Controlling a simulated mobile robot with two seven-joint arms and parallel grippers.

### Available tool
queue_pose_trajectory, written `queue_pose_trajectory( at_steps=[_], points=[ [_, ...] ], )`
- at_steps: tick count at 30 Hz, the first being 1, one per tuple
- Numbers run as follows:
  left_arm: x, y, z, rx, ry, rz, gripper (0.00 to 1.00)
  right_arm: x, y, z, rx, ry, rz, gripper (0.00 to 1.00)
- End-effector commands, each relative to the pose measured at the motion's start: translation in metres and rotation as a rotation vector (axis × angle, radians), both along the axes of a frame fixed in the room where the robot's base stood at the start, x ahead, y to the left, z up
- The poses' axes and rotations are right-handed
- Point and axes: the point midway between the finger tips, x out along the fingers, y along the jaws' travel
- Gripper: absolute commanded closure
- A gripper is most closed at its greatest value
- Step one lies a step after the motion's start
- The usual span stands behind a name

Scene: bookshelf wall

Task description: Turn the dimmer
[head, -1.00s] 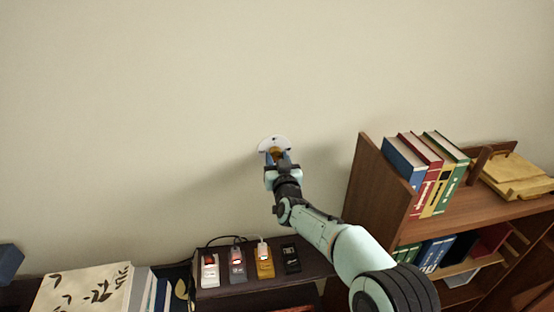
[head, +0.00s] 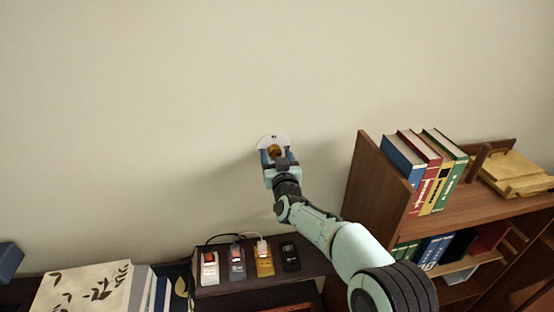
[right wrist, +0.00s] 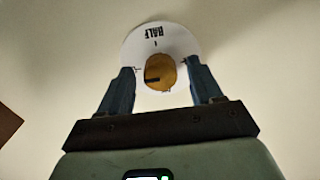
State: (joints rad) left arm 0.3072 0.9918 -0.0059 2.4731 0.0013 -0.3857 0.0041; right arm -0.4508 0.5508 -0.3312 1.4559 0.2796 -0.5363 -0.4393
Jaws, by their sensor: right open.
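The dimmer is a round white dial plate (head: 273,140) on the wall with an orange-brown knob (head: 275,152) at its middle. In the right wrist view the plate (right wrist: 183,42) carries the word HALF with a tick mark, and the knob (right wrist: 160,72) has a dark pointer line toward its left side. My right gripper (head: 277,157) is at the dial; in the right wrist view its two blue fingers (right wrist: 160,85) are open, one on each side of the knob, with gaps between. My left gripper is not in view.
Below is a dark shelf (head: 225,288) with several small cabled devices (head: 264,262). A wooden bookshelf (head: 375,180) with books (head: 425,172) stands to the right. A leaf-patterned box (head: 85,288) is at lower left. The wall around the dial is bare.

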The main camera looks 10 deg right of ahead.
Motion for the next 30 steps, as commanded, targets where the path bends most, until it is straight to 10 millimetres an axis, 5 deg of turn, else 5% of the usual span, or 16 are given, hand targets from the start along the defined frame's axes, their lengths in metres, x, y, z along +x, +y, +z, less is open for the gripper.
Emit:
queue_pose_trajectory(
  at_steps=[5,21,30],
  points=[
    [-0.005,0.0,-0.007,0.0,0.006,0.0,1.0,-0.013,0.0,-0.001,0.001,0.001,0.0,0.35],
    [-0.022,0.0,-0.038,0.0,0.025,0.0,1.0,-0.12,0.0,0.0,0.003,0.0,0.001,0.35],
    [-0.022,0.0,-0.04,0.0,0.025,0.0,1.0,-0.134,0.001,0.0,-0.001,0.0,0.001,0.35]
  ],
)
